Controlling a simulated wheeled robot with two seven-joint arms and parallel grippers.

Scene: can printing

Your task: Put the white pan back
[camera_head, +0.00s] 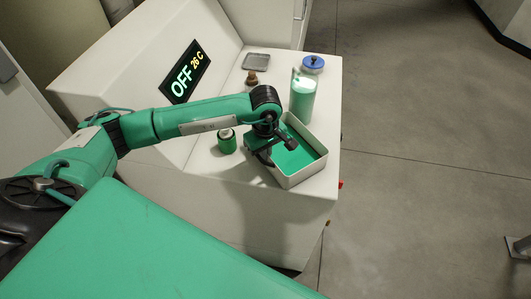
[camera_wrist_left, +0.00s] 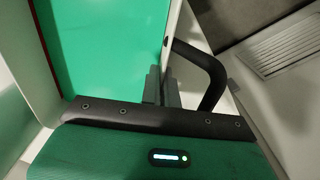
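The white pan (camera_head: 307,173) is a rectangular tray with a green inside, on the white counter near its front right corner. In the left wrist view its pale wall (camera_wrist_left: 173,28) runs down to my fingers, with the green inside to the left. My left gripper (camera_head: 267,157) is at the pan's left edge. In the left wrist view its fingers (camera_wrist_left: 162,88) are close together, one on each side of the wall, and look shut on it. My arm hides part of the pan. My right gripper is not in view.
A green-and-white container (camera_head: 302,98) stands just behind the pan, with a blue-lidded jar (camera_head: 313,64) beyond. A green jar (camera_head: 227,142) is left of the pan. A brown bottle (camera_head: 252,79) and grey tray (camera_head: 257,62) are farther back. A display (camera_head: 185,73) reads OFF, 26 C.

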